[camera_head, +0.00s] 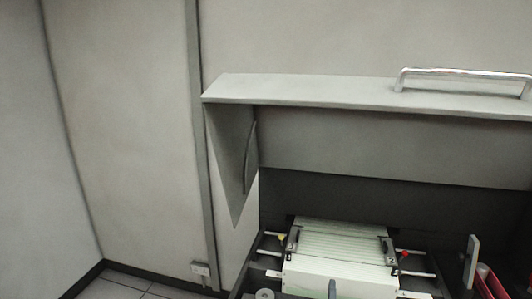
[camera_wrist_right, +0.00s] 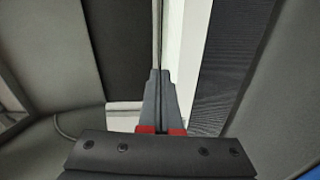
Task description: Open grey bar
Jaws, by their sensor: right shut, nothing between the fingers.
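A grey lid (camera_head: 340,93) with a shiny bar handle (camera_head: 462,73) on top stands raised over a dark machine bay in the head view. Below it is a pale ribbed block (camera_head: 340,240) with dark brackets at both sides. A short grey upright piece (camera_head: 471,262) stands to its right. I cannot tell for sure which part is the grey bar. My right gripper (camera_head: 332,287) shows only as a small grey tip at the bottom, before the block's pale front. In the wrist view the right gripper (camera_wrist_right: 159,75) is shut and empty, near a pale strip (camera_wrist_right: 191,50). My left gripper is out of view.
A red tray (camera_head: 490,283) sits at the bottom right. Small rods with a yellow knob (camera_head: 282,237) and a red knob (camera_head: 405,253) flank the block.

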